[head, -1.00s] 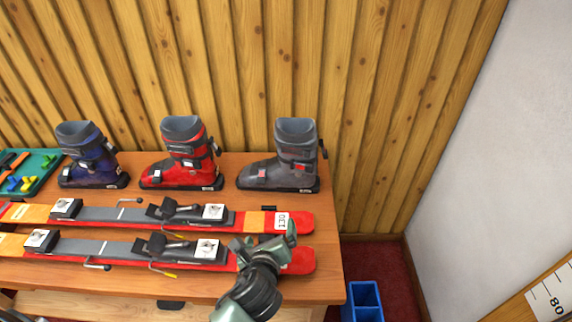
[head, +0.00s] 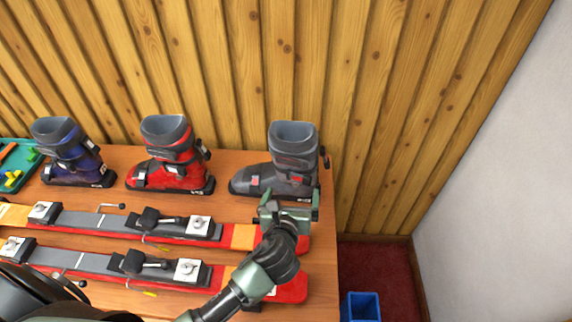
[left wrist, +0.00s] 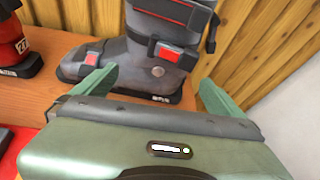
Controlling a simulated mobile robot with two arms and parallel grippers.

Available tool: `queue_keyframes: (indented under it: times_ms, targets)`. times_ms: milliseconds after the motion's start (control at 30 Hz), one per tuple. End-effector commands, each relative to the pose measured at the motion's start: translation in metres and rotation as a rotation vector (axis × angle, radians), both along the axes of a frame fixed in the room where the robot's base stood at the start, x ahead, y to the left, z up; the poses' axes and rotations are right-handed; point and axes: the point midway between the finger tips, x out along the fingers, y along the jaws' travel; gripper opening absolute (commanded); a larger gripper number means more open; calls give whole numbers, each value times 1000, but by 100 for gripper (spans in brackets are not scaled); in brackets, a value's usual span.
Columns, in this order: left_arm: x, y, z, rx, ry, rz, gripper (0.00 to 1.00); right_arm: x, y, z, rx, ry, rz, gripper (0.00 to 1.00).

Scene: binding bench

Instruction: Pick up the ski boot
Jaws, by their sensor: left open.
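Three ski boots stand upright in a row at the back of the bench: a blue one (head: 68,155), a red one (head: 170,155) and a grey one (head: 291,150). My left gripper (head: 289,197) is open, just in front of the grey boot at its lower heel side. In the left wrist view the grey boot (left wrist: 165,60) stands ahead between the two open fingers (left wrist: 150,88), with nothing held. The red boot (left wrist: 12,45) shows at the left edge there. My right gripper is not in view.
Two red-orange skis with bindings, the rear one (head: 100,220) and the front one (head: 90,262), lie along the bench (head: 318,300) in front of the boots. A green tray (head: 25,158) stands at the left. A wood-plank wall (head: 230,60) rises close behind. A blue bin (head: 361,306) is on the floor.

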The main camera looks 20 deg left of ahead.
Motion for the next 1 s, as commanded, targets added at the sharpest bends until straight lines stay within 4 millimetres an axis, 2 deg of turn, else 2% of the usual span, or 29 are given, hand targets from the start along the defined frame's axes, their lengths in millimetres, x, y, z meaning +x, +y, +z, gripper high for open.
queue_keyframes:
  times_ms: [300, 500, 767, 1000]
  targets:
    - [38, 8, -15, -2, 0, 2, 100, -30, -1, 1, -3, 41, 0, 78]
    - [59, 12, -25, -2, 1, 1, 100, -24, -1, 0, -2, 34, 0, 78]
    - [61, 13, -26, -2, 0, 0, 100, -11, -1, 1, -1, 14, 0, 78]
    - [61, 13, -26, -2, 0, 0, 33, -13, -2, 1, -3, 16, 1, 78]
